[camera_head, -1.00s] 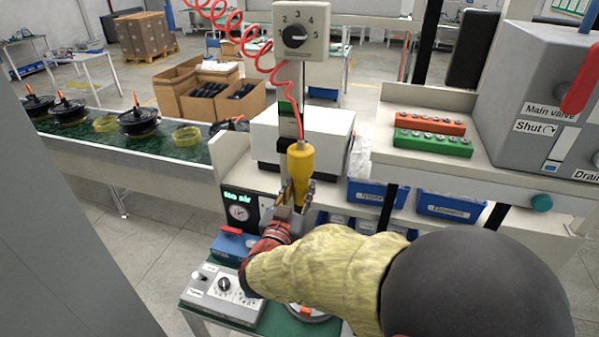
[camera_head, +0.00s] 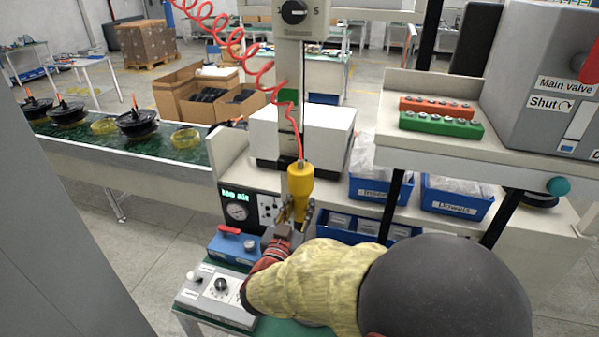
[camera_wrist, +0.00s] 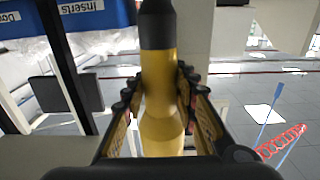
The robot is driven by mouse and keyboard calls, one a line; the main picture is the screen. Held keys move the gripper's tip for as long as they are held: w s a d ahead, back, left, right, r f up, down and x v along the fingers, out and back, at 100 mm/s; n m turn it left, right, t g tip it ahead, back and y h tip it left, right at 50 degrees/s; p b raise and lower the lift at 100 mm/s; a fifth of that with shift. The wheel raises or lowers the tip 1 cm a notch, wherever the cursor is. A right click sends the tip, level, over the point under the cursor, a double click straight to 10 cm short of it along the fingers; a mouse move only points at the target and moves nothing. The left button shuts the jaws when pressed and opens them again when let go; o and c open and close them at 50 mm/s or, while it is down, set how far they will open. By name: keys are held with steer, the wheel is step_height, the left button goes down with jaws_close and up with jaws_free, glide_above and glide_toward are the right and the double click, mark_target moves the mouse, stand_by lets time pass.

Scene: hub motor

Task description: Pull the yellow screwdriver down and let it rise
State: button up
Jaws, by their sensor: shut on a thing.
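The yellow screwdriver (camera_head: 301,181) hangs upright on a coiled red hose below the dial box, in the middle of the head view. My gripper (camera_head: 296,212) is shut around its lower part, its fingers on either side. In the wrist view the yellow body (camera_wrist: 162,95) with its dark end stands between the two fingers (camera_wrist: 158,110), which press close to it. The screwdriver's lower tip is hidden behind my gripper and arm.
A grey box with a dial (camera_head: 296,12) is above, on a vertical post. A gauge panel (camera_head: 240,208), blue box (camera_head: 236,246) and control box (camera_head: 216,294) stand at left. Blue bins (camera_head: 457,198) and a shelf (camera_head: 540,155) are at right. A conveyor (camera_head: 150,160) runs on the left.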

step_height(320, 180, down, 10)
steer(key=b, duration=0.6)
steer(key=shift+f, duration=0.2)
steer(key=o, duration=0.6)
steer(key=shift+f+b, duration=0.45)
steer(key=shift+b, duration=0.1)
steer(key=shift+o, duration=0.6)
steer(key=shift+r, duration=0.25)
steer(key=o, duration=0.5)
steer(key=shift+r, duration=0.1)
steer(key=r+p+v, duration=0.1)
steer(key=p+v, duration=0.2)
steer(key=v, duration=0.8)
